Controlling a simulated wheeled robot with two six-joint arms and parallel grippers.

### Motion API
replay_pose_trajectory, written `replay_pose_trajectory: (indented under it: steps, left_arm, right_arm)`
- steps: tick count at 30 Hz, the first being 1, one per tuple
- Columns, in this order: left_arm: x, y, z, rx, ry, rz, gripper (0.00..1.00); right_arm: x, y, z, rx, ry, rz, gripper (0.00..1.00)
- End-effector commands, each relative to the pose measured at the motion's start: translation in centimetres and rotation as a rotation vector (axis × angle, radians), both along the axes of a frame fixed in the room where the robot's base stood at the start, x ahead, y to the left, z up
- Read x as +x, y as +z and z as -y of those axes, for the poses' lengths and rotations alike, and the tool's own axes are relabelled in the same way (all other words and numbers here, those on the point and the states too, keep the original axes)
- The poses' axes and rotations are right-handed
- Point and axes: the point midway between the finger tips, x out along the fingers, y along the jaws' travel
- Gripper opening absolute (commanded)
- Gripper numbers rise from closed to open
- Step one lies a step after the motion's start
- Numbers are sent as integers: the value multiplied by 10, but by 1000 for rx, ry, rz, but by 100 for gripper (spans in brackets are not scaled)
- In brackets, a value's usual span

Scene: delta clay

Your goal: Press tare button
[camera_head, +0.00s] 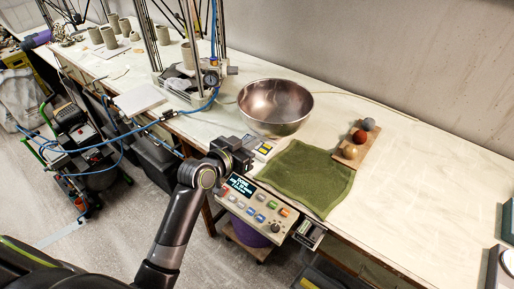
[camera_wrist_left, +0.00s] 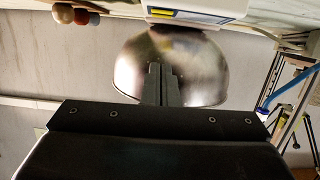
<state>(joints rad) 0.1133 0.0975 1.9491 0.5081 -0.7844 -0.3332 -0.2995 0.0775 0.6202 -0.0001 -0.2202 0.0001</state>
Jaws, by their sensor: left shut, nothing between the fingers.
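A steel bowl (camera_head: 275,105) stands on the worktable, with a small light panel (camera_head: 264,149) with yellow and blue marks at its near side. This panel also shows at the top of the wrist view (camera_wrist_left: 195,15), where the bowl (camera_wrist_left: 205,65) lies behind my fingers. I cannot make out which mark is the tare button. My left gripper (camera_head: 246,157) is just left of the panel, fingers shut and empty; they also show in the wrist view (camera_wrist_left: 160,72). Contact with the panel cannot be told. My right gripper is out of view.
A control box (camera_head: 255,208) with a lit display and coloured buttons hangs at the table's front edge. A green cloth (camera_head: 310,178) lies right of the panel. A wooden board (camera_head: 351,156) holds three balls.

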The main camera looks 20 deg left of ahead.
Motion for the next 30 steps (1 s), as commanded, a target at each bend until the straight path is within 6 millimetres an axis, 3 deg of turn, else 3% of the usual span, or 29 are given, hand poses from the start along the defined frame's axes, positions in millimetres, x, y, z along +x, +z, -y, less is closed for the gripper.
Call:
replay_pose_trajectory:
  steps: [5,12,30]
  left_arm:
    - [25,-5,10,-2,0,-1,0]
    - [24,-39,10,-1,0,-2,0]
    - [23,-53,10,-1,0,0,0]
  right_arm:
    - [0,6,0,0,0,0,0]
    - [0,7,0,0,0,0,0]
    - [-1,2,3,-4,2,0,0]
